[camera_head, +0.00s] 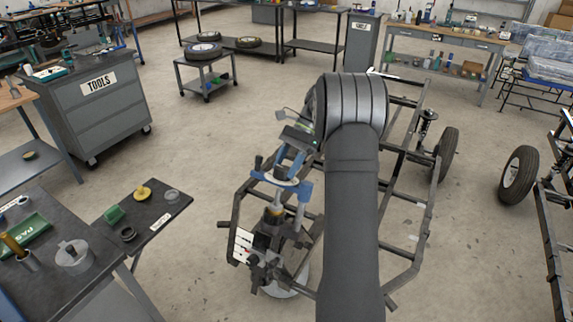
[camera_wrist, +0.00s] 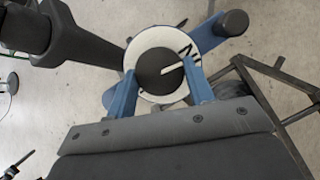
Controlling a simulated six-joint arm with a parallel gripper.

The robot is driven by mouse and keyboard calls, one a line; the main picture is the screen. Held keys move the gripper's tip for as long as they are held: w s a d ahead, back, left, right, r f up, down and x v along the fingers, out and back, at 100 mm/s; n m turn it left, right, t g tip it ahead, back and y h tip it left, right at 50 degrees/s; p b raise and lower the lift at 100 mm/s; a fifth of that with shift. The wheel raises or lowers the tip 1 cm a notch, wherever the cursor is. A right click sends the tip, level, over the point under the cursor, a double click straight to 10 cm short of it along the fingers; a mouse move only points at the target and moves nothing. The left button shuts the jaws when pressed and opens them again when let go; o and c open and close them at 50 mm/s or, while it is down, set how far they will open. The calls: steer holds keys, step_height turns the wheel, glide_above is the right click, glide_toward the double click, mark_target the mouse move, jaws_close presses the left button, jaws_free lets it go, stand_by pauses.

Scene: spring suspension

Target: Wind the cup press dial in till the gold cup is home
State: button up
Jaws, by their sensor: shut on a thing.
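The press dial (camera_wrist: 146,44) is a white ring with a black mark, around a dark round hub (camera_wrist: 153,72) with a white pointer line, in the wrist view. My gripper (camera_wrist: 160,70) has its two blue fingers on either side of the hub and is shut on it. In the head view, my gripper (camera_head: 285,170) points down onto the top of the blue press (camera_head: 302,191). The gold cup (camera_head: 276,210) shows partly below the blue crossbar. Its seat is hidden, so I cannot tell whether any gap is left.
A blue crank arm with a dark knob (camera_wrist: 234,22) sticks out beside the dial. The dark chassis frame (camera_head: 398,195) surrounds the press. Open floor lies between.

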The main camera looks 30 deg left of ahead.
steer(key=o, duration=1)
steer(key=shift+v, duration=3.75)
